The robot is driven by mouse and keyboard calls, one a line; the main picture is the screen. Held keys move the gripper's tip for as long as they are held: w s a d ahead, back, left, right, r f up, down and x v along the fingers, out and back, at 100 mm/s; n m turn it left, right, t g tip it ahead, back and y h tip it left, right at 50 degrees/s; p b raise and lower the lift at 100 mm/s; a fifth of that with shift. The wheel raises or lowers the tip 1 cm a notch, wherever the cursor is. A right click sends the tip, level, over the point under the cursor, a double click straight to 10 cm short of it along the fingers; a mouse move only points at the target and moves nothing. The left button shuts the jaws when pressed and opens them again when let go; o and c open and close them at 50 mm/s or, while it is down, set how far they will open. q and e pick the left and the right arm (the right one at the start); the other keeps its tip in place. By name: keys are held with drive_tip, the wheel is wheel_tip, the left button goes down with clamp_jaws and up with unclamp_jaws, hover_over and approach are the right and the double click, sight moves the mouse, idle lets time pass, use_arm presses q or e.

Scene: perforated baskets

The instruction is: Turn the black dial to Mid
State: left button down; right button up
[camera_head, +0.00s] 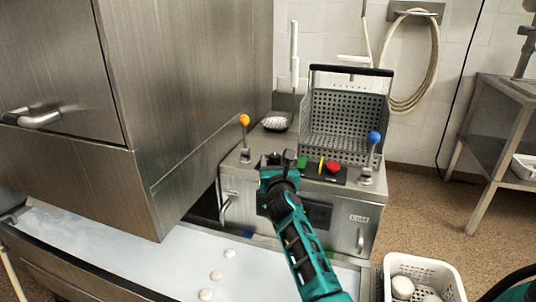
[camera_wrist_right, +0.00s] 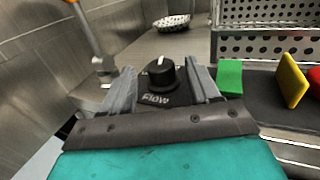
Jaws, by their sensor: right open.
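The black dial (camera_wrist_right: 163,76) shows in the right wrist view, a round knob with a white pointer mark facing away from the camera and the label "Flow" in front of it. No Mid mark is readable. My right gripper (camera_wrist_right: 163,82) is open, with one grey finger on each side of the dial; gaps show between the fingers and the knob. In the head view, my right gripper (camera_head: 277,160) is over the top left part of the steel control box (camera_head: 345,205), and it largely hides the dial there. My left gripper is out of view.
Green (camera_wrist_right: 230,77), yellow (camera_wrist_right: 293,80) and red (camera_head: 333,168) controls stand right of the dial. Levers with orange (camera_head: 244,120) and blue (camera_head: 374,137) knobs flank them. A perforated basket (camera_head: 345,115) stands behind, and a small bowl (camera_head: 276,121) sits at the back left.

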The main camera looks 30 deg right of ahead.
drive_tip(key=shift+w+d, duration=0.25)
drive_tip(key=shift+w, duration=0.2)
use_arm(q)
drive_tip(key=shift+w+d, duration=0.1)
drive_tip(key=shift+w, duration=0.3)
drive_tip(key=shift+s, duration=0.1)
use_arm(e)
drive_tip(key=shift+c, duration=0.2)
